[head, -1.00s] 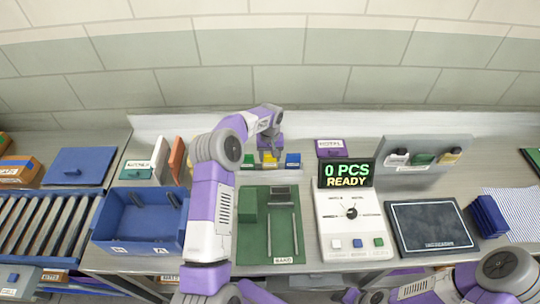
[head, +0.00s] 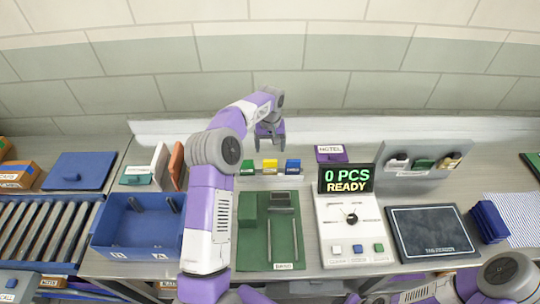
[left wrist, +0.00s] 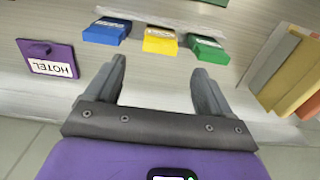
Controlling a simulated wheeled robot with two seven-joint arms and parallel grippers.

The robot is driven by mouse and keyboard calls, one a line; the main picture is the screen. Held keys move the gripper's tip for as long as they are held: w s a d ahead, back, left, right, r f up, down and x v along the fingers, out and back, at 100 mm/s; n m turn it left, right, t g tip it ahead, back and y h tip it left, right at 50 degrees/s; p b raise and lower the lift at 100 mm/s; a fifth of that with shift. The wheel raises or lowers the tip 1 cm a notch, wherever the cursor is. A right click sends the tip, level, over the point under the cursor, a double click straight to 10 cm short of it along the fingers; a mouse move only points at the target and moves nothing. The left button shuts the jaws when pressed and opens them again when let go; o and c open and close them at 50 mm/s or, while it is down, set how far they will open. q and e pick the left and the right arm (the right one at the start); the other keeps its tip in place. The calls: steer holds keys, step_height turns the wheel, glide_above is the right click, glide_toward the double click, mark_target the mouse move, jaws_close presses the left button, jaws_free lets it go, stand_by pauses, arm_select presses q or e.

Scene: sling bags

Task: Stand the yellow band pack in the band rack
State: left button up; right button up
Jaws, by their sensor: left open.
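The yellow band pack (head: 270,166) sits in a row between a green pack (head: 247,168) and a blue pack (head: 293,166). A pale rail (head: 262,183) runs along the front of the row. I cannot tell whether the packs rest in it or which fixture is the band rack. My left gripper (head: 270,143) is open and empty, above and behind the yellow pack, apart from it. In the left wrist view the yellow pack (left wrist: 160,40) lies beyond the open fingers (left wrist: 162,78), with the blue pack left and the green pack right. My right gripper is out of view.
A green board (head: 268,258) with a block and rails lies in front of the row. A blue bin (head: 120,235) is left, and a counting scale (head: 345,235) right. A purple HOTEL holder (head: 331,154) and upright cards (head: 176,165) flank the row.

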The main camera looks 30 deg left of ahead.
arm_select(q)
steer(key=shift+r, duration=1.8)
